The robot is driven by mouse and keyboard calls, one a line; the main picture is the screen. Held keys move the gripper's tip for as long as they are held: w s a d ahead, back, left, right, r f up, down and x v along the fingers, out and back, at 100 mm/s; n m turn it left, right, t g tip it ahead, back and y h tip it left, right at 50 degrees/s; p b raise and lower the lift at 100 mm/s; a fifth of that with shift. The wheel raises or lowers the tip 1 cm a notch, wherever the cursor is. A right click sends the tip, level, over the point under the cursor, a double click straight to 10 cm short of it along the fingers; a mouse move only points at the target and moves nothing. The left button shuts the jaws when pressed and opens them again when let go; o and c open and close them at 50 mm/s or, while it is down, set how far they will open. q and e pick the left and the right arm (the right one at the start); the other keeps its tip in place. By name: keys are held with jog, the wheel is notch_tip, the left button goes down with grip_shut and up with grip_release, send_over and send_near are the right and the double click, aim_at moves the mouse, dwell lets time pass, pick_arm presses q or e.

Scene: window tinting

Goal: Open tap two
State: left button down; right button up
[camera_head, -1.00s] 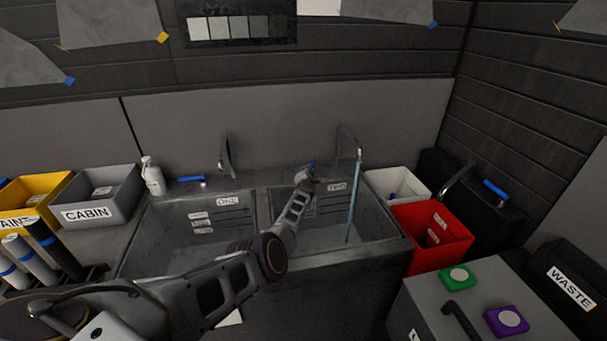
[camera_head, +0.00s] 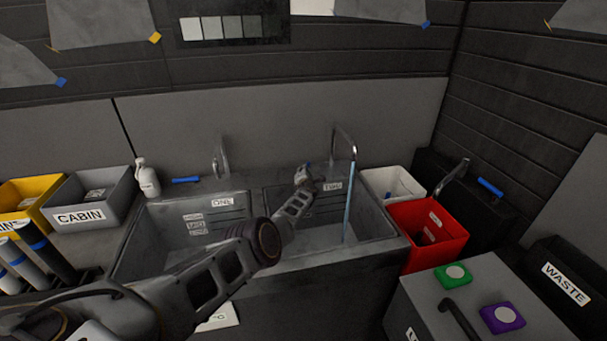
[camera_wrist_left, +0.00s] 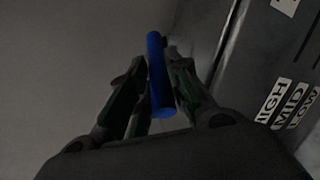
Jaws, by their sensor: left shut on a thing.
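Tap two's spout (camera_head: 345,138) arches over the right basin, by the TWO label (camera_head: 333,186). A light blue stream of water (camera_head: 348,205) runs from it down into that basin. My left gripper (camera_head: 305,175) is behind the right basin, shut on tap two's blue lever. In the head view the lever is mostly hidden by the gripper. In the left wrist view the blue lever (camera_wrist_left: 160,80) lies between the fingers of the left gripper (camera_wrist_left: 155,85). My right gripper is not in view.
Tap one's spout (camera_head: 220,158) and blue lever (camera_head: 186,180) stand behind the left basin. A white bottle (camera_head: 147,180) is left of them. A white bin (camera_head: 392,184) and a red bin (camera_head: 428,234) stand right of the sink. A third blue-levered tap (camera_head: 490,187) is at far right.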

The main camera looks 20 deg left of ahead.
pick_arm(q)
jog(key=shift+s+f, duration=0.1)
jog(key=shift+f, duration=0.15)
jog(key=c, duration=1.6)
grip_release()
jog(key=shift+r, duration=0.25)
